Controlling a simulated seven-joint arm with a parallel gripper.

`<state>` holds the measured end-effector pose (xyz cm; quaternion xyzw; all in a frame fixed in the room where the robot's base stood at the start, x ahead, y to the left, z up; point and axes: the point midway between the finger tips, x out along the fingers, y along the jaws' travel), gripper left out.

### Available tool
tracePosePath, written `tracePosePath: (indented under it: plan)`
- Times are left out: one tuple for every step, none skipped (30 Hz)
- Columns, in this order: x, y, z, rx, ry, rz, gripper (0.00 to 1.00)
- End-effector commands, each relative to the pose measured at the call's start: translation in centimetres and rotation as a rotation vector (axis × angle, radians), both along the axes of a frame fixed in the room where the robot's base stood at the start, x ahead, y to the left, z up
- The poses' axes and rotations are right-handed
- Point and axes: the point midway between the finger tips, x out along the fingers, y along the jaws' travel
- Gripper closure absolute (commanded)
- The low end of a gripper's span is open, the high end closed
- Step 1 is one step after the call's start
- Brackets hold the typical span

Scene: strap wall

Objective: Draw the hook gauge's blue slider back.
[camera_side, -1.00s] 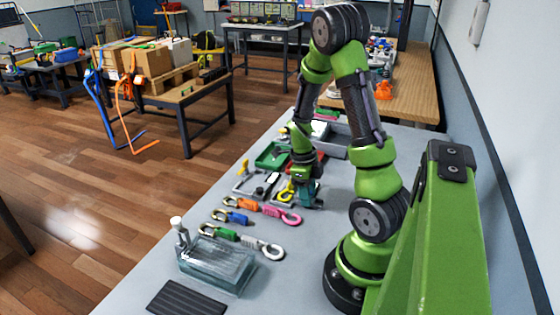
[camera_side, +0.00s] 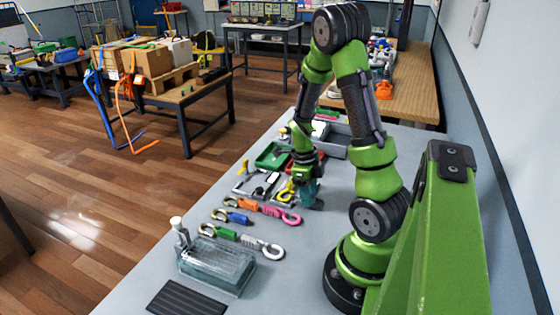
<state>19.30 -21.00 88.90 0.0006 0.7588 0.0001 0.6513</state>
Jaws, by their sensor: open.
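My gripper (camera_side: 311,195) hangs low over the far middle of the grey bench, beside a yellow hook (camera_side: 286,190) and small metal parts. Its jaws are open; their fingertips are small and partly hidden, and I see nothing held in them. A short blue piece with a dark end (camera_side: 236,217) lies on the bench nearer the camera, apart from the gripper. I cannot tell whether it belongs to the hook gauge. No blue slider can be made out clearly near the gripper, where the arm covers part of the bench.
An orange and pink hook (camera_side: 275,212) and a green and white hook (camera_side: 245,240) lie nearer. A clear glass box (camera_side: 218,265) and a dark ribbed pad (camera_side: 186,299) stand in front. A green tray (camera_side: 272,155) and a grey bin (camera_side: 337,141) lie beyond.

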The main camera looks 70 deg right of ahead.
Motion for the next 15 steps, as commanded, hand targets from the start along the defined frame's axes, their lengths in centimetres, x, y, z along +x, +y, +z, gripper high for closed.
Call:
tracePosePath:
  plan:
    - [0.1,-0.1,0.3,-0.003,-0.003,0.001,0.57]
    - [0.1,-0.1,0.6,-0.004,-0.004,0.002,0.57]
    - [0.1,-0.1,0.9,-0.004,-0.004,0.002,0.57]
    - [0.1,0.0,1.2,-0.004,-0.004,0.003,0.57]
    - [0.2,0.0,1.5,-0.004,-0.005,0.003,0.57]
    - [0.1,0.0,1.9,-0.003,-0.005,0.0,0.57]
    - [0.1,0.0,2.1,-0.003,-0.005,0.0,0.57]
    - [0.1,-0.1,2.4,-0.003,-0.005,0.001,0.57]
    - [0.2,-0.1,2.8,-0.004,-0.005,0.003,0.57]
    - [0.2,-0.1,3.0,-0.004,-0.005,0.004,0.57]
    - [0.2,0.0,3.3,-0.003,-0.005,0.002,0.57]
    - [0.2,-0.1,3.7,-0.004,-0.006,0.003,0.57]
    - [0.2,-0.1,4.0,-0.004,-0.006,0.002,0.57]
    - [0.2,-0.1,4.2,-0.003,-0.005,0.001,0.57]
    - [0.2,-0.1,4.6,-0.004,-0.005,0.003,0.57]
